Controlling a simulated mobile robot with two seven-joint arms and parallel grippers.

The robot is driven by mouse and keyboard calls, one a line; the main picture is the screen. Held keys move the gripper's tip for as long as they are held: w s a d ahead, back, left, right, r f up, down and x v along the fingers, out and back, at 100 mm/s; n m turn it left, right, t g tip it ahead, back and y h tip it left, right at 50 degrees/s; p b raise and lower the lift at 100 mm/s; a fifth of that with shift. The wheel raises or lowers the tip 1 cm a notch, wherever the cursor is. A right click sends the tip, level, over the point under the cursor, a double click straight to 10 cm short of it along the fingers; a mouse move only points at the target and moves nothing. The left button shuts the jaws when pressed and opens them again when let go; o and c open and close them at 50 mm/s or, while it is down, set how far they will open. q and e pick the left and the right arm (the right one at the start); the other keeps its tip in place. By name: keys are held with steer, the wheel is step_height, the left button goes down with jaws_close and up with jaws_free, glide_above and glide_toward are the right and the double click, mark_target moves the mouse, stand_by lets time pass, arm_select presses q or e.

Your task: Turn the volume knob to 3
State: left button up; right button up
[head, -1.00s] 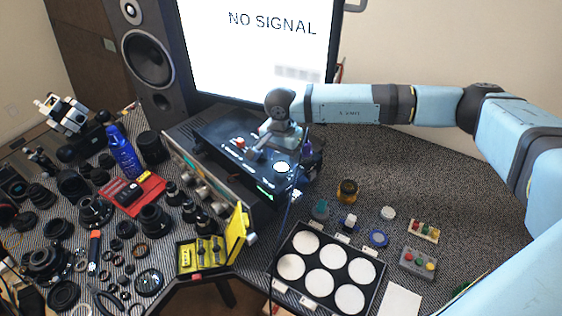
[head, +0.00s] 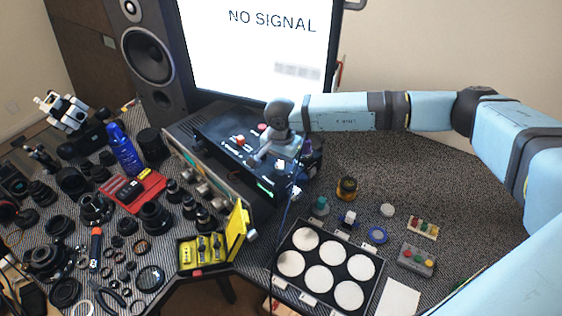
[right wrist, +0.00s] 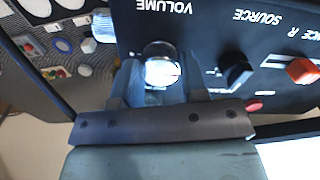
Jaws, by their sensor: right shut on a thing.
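The volume knob (right wrist: 160,68) is a bright silver-white round cap on a dark control panel (right wrist: 205,20), beside the upside-down VOLUME lettering in the right wrist view. My right gripper (right wrist: 161,84) is shut on it, one finger on each side. In the head view the gripper (head: 282,156) is over the right part of the black amplifier (head: 222,138), and the knob (head: 280,164) shows only partly beneath it. I cannot read the knob's setting. My left gripper is not in view.
A black knob (right wrist: 237,72), an orange knob (right wrist: 302,70) and a red knob (right wrist: 254,105) stand near the fingers. The monitor (head: 260,50) rises behind the amplifier. A tray of white discs (head: 283,285) lies in front. The right rear tabletop is clear.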

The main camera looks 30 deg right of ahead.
steer(key=shift+f+m+b, duration=0.15)
steer(key=shift+m+b, duration=0.8)
steer(key=shift+m, duration=0.15)
steer(key=m+b, duration=0.1)
steer(key=m, duration=0.1)
steer(key=shift+m+b, duration=0.3)
steer(key=shift+b, duration=0.1)
steer(key=m+b, duration=0.3)
steer(key=m, duration=0.3)
steer(key=shift+b, duration=0.3)
steer(key=m+b, duration=0.1)
steer(key=m, duration=0.2)
steer(key=m+b, duration=0.1)
steer(key=m, duration=0.1)
steer(key=shift+m, duration=0.4)
steer(key=shift+r+m, duration=0.2)
steer(key=shift+m, duration=0.3)
steer(key=shift+w, duration=0.1)
